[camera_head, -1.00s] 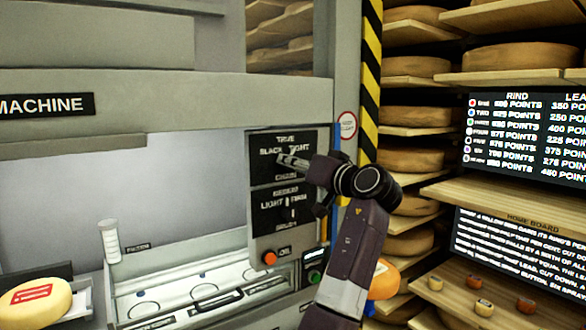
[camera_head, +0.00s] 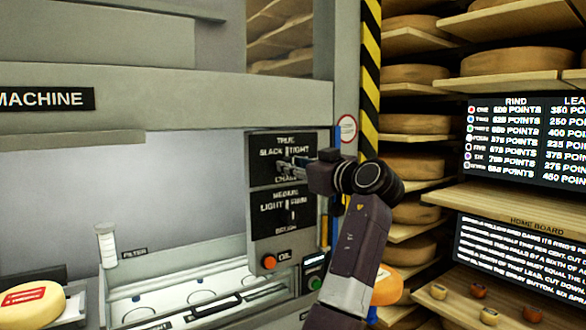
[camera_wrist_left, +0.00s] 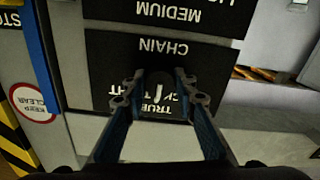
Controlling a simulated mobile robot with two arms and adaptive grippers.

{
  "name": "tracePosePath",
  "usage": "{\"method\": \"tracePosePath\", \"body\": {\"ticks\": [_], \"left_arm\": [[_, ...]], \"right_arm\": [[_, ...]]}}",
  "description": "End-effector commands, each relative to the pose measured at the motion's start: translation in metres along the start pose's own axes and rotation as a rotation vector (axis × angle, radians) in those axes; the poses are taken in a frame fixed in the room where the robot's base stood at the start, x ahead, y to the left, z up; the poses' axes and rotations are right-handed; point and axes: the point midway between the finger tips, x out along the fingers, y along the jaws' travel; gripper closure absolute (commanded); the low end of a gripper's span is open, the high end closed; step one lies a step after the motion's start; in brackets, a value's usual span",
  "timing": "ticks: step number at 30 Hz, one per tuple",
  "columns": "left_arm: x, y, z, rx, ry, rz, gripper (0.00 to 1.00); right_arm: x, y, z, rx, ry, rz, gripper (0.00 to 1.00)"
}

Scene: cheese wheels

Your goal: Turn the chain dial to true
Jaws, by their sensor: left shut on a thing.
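The chain dial (camera_wrist_left: 159,98) sits on a black plate (camera_head: 262,174) on the machine's front, labelled TRUE at the top, SLACK at left, TIGHT at right and CHAIN below. My left gripper (camera_head: 287,167) is at this dial, its fingers shut on the knob. In the left wrist view the plate shows upside down, and both fingertips (camera_wrist_left: 160,76) close around the dial. A light pointer mark stands between SLACK and TIGHT, towards TRUE. The fingers hide part of the dial. My right gripper is not in view.
Shelves of cheese wheels (camera_head: 417,122) stand close on the right. A labelled cheese (camera_head: 33,299) lies at lower left.

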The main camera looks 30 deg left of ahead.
Motion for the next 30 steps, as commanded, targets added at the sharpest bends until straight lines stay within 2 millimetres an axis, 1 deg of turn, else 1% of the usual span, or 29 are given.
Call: {"method": "tracePosePath", "body": {"ticks": [14,15,19,27,30], "left_arm": [[-0.0004,0.0004,-0.0006,-0.017,0.000,0.001,0.98],[-0.0004,0.0004,-0.0006,-0.017,0.000,0.001,0.72],[-0.0004,0.0003,-0.0006,-0.017,0.000,0.001,0.58],[-0.0006,0.0002,-0.0003,-0.016,0.000,0.001,0.57],[-0.0054,0.0004,-0.0002,-0.016,0.000,0.001,0.57]], "right_arm": [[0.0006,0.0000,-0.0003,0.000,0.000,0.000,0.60],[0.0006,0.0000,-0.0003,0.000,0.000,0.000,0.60],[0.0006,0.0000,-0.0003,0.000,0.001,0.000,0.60],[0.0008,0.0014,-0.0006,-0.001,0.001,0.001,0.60],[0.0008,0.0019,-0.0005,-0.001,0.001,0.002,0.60]]}}
